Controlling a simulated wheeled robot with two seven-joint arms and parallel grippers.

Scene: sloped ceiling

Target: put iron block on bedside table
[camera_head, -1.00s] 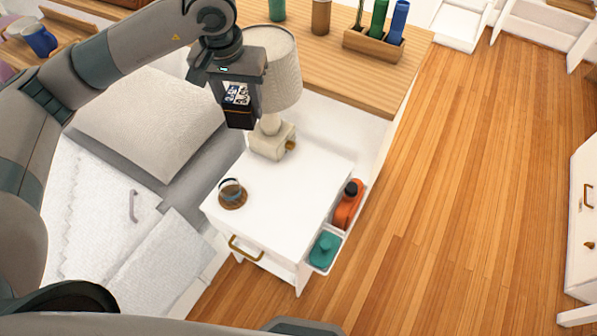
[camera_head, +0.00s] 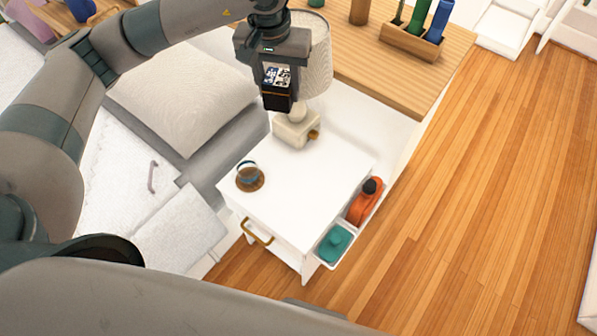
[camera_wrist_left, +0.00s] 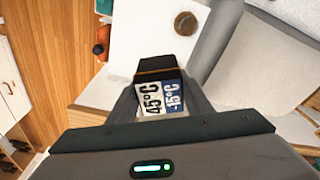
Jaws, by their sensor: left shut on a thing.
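My left gripper (camera_head: 277,86) is shut on a dark block (camera_head: 277,103), the only thing that fits the iron block. In the left wrist view the block (camera_wrist_left: 156,67) is black, with a blue and white label reading temperatures facing the camera. The gripper holds it in the air in front of the lamp. The bedside table (camera_head: 310,195) is white, with a brass drawer handle, and lies below and to the right of the gripper in the head view. Its top also shows in the left wrist view (camera_wrist_left: 143,30). My right gripper is not in view.
A lamp (camera_head: 297,128) stands at the table's back, behind the block. A side rack holds an orange bottle (camera_head: 366,203) and a teal item (camera_head: 333,243). The tabletop's middle and right are clear. A bed (camera_head: 180,95) is at left.

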